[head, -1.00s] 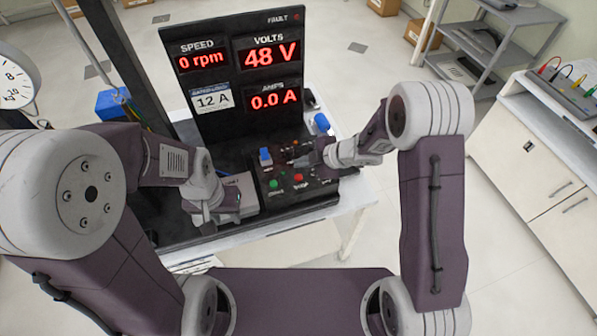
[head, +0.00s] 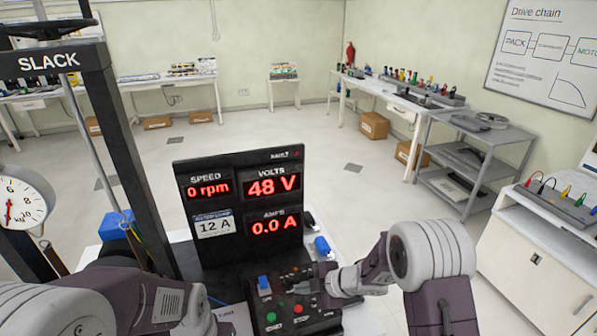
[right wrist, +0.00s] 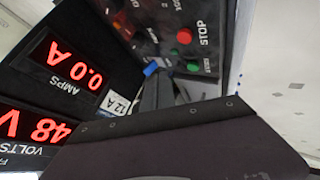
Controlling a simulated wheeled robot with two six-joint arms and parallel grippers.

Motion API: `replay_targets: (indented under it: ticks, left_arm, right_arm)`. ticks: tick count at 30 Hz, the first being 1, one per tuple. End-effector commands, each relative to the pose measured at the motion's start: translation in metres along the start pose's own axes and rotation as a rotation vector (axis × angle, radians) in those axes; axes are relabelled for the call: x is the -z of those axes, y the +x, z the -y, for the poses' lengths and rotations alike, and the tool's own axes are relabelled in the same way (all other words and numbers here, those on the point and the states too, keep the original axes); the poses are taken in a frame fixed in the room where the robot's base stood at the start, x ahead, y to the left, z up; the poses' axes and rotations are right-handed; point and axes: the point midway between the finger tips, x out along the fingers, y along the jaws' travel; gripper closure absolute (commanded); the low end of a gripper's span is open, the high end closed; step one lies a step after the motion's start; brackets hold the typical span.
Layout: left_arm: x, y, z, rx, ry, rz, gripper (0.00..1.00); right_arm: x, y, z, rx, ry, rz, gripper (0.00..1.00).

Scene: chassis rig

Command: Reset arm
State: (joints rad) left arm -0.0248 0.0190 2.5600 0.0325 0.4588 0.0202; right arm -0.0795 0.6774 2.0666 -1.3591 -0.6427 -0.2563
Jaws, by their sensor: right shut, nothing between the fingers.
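The black control panel (head: 240,293) carries a blue switch (head: 264,283), a red STOP button (head: 298,308) and a green START button (head: 271,317). The display board (head: 236,258) behind it reads 0 rpm, 48 V and 0.0 A. My right gripper (head: 308,280) is shut and empty, low over the panel's right part. In the right wrist view its dark fingers (right wrist: 153,92) point toward the blue switch (right wrist: 150,68); contact cannot be told. My left arm (head: 165,300) comes in at the bottom left; its gripper is below the picture.
A black post frame marked SLACK (head: 120,150) and a round dial scale (head: 18,205) stand at left. A blue block (head: 115,226) sits behind my left arm. A grey shelf cart (head: 470,150) and a white cabinet (head: 530,255) stand at right. The floor behind the display is open.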

Motion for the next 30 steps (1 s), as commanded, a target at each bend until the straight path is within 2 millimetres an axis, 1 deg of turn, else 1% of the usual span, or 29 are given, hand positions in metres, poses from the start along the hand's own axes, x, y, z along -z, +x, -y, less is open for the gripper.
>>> replay_targets:
  ticks: [1,2,3,4,5,6,7,8,9,10,11,12,13,14,15,18,19,21,23,30]
  left_arm:
    - [0.000,0.000,0.000,0.000,0.000,0.000,0.64]
    - [0.000,0.000,0.000,0.000,0.000,0.000,0.64]
    - [0.000,0.000,0.000,0.000,0.000,0.000,0.64]
    - [0.000,0.000,0.000,0.000,0.000,0.000,0.64]
    - [0.000,0.000,0.000,0.000,0.000,0.000,0.64]
    - [0.000,0.000,0.000,0.000,0.000,0.000,0.64]
    - [0.000,0.000,0.000,0.000,0.000,0.000,0.64]
    - [0.000,0.000,0.000,0.000,0.000,0.000,0.64]
    - [0.000,0.000,0.000,0.000,0.000,0.000,0.64]
    - [0.000,0.000,0.000,0.000,0.000,0.000,0.64]
    - [0.000,0.000,0.000,0.000,0.000,0.000,0.64]
    - [0.000,0.000,0.000,0.000,0.000,0.000,0.64]
    - [0.000,0.000,0.000,0.000,0.000,0.000,0.64]
    - [0.000,0.000,0.000,0.000,0.000,0.000,0.64]
    - [0.000,0.000,0.000,0.000,0.000,0.000,0.64]
    - [0.000,0.000,0.000,0.000,0.000,0.000,0.64]
    - [0.000,0.000,0.000,0.000,0.000,0.000,0.64]
    - [0.000,0.000,0.000,0.000,0.000,0.000,0.64]
    - [0.000,0.000,0.000,0.000,0.000,0.000,0.64]
    - [0.000,0.000,0.000,0.000,0.000,0.000,0.64]
  right_arm:
    - [0.005,-0.010,-0.015,-0.034,-0.019,0.002,1.00]
    - [0.010,-0.020,-0.026,-0.060,-0.030,0.004,1.00]
    - [0.017,-0.036,-0.041,-0.108,-0.025,0.012,1.00]
    - [0.018,-0.050,-0.053,-0.156,0.005,0.034,1.00]
    - [0.014,-0.066,-0.063,-0.207,0.059,0.077,1.00]
    - [0.002,-0.088,-0.072,-0.274,0.167,0.152,1.00]
    - [-0.009,-0.105,-0.073,-0.316,0.260,0.211,1.00]
    - [-0.020,-0.120,-0.070,-0.352,0.362,0.270,1.00]
    - [-0.035,-0.141,-0.059,-0.390,0.510,0.346,1.00]
    - [-0.046,-0.154,-0.046,-0.410,0.634,0.403,1.00]
    - [-0.056,-0.167,-0.028,-0.421,0.763,0.458,1.00]
    - [-0.065,-0.180,0.002,-0.421,0.941,0.527,1.00]
    - [-0.068,-0.187,0.025,-0.410,1.067,0.572,1.00]
    - [-0.069,-0.192,0.048,-0.391,1.181,0.613,1.00]
    - [-0.067,-0.195,0.076,-0.358,1.317,0.661,1.00]
    - [-0.056,-0.198,0.129,-0.266,1.558,0.754,1.00]
    - [-0.052,-0.198,0.140,-0.244,1.609,0.775,1.00]
    - [-0.044,-0.200,0.155,-0.203,1.693,0.810,1.00]
    - [-0.042,-0.201,0.162,-0.185,1.722,0.830,1.00]
    - [-0.042,-0.201,0.162,-0.185,1.726,0.834,1.00]
